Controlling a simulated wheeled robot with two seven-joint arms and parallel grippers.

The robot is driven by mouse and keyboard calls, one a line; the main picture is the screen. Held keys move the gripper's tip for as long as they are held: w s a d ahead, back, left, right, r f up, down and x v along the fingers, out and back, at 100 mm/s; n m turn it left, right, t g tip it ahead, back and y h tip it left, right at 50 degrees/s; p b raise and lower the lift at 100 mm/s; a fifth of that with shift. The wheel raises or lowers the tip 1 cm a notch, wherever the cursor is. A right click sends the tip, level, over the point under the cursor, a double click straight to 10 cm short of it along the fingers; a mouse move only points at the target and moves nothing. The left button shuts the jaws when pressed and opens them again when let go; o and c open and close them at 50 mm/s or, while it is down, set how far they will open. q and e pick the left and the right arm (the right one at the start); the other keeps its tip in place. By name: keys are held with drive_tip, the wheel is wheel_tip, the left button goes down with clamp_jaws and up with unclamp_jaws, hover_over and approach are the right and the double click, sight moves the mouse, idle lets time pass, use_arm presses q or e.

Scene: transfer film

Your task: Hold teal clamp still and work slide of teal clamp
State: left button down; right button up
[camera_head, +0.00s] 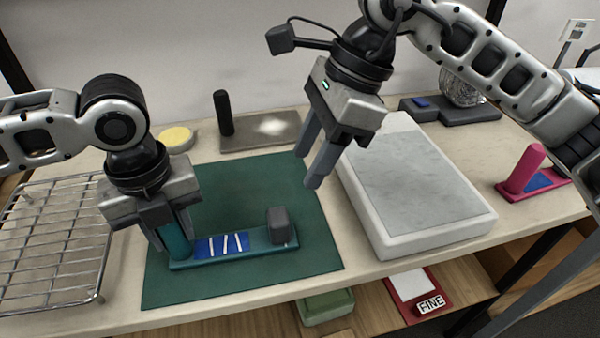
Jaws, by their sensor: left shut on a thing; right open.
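The teal clamp (262,248) lies on a dark green mat (240,185). It has a flat bar with a blue, white-striped patch (222,244), an upright teal post at its left end and a dark grey block, its slide (279,226), near its right end. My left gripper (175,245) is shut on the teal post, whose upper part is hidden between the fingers. My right gripper (312,170) is open and empty, in the air above and to the right of the grey block, near the mat's right edge.
A white slab with a grey top (415,180) stands right of the mat. A wire rack (60,240) lies at left. A pink clamp (522,170) sits far right. A yellow round pad (176,138) and a grey plate with a black post (224,113) are behind the mat.

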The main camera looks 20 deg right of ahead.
idle(0.4)
use_arm(q)
drive_tip(key=c, duration=1)
unclamp_jaws()
drive_tip(key=shift+r, duration=0.1)
